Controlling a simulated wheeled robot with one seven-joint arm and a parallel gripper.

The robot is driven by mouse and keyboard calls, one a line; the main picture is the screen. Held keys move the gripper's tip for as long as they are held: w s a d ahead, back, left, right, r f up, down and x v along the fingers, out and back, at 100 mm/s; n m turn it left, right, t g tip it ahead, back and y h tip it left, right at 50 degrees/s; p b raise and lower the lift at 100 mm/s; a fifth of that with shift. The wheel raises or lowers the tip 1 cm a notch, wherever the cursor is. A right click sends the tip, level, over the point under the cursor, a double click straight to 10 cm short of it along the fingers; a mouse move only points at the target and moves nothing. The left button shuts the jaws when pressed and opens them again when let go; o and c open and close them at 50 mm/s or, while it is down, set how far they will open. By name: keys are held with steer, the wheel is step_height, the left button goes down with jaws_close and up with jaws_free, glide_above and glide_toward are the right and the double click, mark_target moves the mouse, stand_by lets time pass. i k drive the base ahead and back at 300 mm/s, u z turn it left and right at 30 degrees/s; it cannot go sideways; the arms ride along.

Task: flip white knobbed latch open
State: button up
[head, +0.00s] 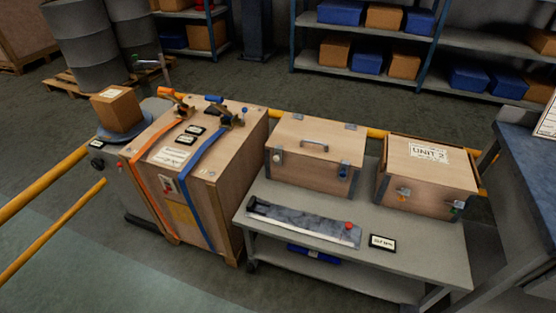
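A wooden box (310,168) with a handle on its lid stands on a grey cart, its lid down. At the left of its front is a small metal latch (277,157) with a pale, whitish part, perhaps the white knob; it is too small to tell how it is set. At the right of the same front is a latch with a blue knob (343,171). A second wooden box marked UNIT 2 (424,178) to the right has an orange-knobbed latch (403,194) and a green-knobbed latch (457,207). My gripper is not in view.
A blue bench (535,175) is at right. Floor in front left is clear.

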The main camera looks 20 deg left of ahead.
mark_target(277, 158)
steer(key=z, duration=0.3)
steer(key=k, duration=0.75)
steer(key=u, duration=1.05)
steer(key=i, duration=1.65)
